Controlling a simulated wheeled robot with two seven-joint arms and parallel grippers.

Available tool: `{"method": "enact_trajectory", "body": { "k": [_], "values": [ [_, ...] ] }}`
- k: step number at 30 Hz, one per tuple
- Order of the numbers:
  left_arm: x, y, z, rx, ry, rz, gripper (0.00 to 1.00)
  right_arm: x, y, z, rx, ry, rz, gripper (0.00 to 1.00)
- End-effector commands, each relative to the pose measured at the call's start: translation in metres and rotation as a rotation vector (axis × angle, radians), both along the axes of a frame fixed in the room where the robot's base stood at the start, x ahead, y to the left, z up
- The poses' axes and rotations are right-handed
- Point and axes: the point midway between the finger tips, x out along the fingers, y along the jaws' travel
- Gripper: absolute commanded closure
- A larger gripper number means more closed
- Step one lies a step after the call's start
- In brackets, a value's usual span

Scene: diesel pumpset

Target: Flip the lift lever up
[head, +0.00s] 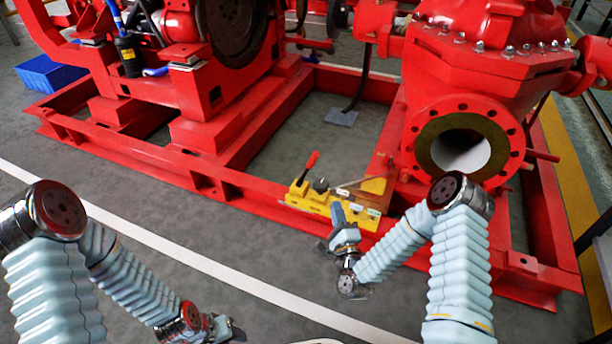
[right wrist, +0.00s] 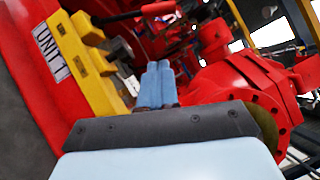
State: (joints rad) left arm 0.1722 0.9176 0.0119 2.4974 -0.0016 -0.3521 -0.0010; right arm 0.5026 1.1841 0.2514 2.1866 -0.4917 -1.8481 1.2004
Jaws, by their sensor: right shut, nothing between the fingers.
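A yellow unit (head: 322,206) sits on the near rail of the red frame. A lever with a red grip (head: 311,161) stands up from its left end, leaning right. Beside the lever is a black knob (head: 320,185), and a thin bar (head: 358,182) runs toward a yellow wedge. I cannot tell for sure which part is the lift lever. My right gripper (head: 337,207) is shut and empty, close in front of the unit; its closed fingers (right wrist: 157,84) show in the right wrist view beside the yellow body (right wrist: 82,62). My left gripper (head: 225,330) is low at the bottom, its jaws unclear.
A red pump (head: 470,85) with a round flange stands right of the unit, and red engine parts (head: 195,110) stand at the left. A blue crate (head: 50,73) is far left. The grey floor (head: 180,210) in front of the frame is clear, crossed by a white line.

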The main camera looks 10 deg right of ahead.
Motion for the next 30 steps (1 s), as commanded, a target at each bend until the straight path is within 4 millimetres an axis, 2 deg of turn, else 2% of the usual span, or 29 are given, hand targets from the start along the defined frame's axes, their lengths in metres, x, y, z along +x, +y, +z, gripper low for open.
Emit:
{"method": "enact_trajectory", "body": {
  "k": [10, 14, 17, 29, 30],
  "values": [
    [0.000, 0.000, 0.000, 0.000, 0.000, 0.000, 0.57, 0.000, -0.002, 0.002, 0.013, -0.014, -0.006, 1.00],
    [0.000, 0.000, -0.001, 0.000, 0.000, 0.000, 0.57, 0.006, -0.002, 0.003, 0.011, -0.016, -0.006, 1.00],
    [0.000, 0.000, -0.002, 0.000, 0.000, 0.000, 0.57, 0.018, -0.002, 0.006, 0.011, -0.017, -0.005, 1.00],
    [0.000, 0.000, -0.010, 0.000, -0.002, 0.002, 0.57, 0.099, -0.005, 0.022, 0.010, -0.016, -0.006, 1.00],
    [0.000, 0.000, -0.011, 0.000, -0.002, 0.002, 0.57, 0.104, 0.000, 0.025, 0.011, -0.016, -0.004, 1.00]
  ]
}}
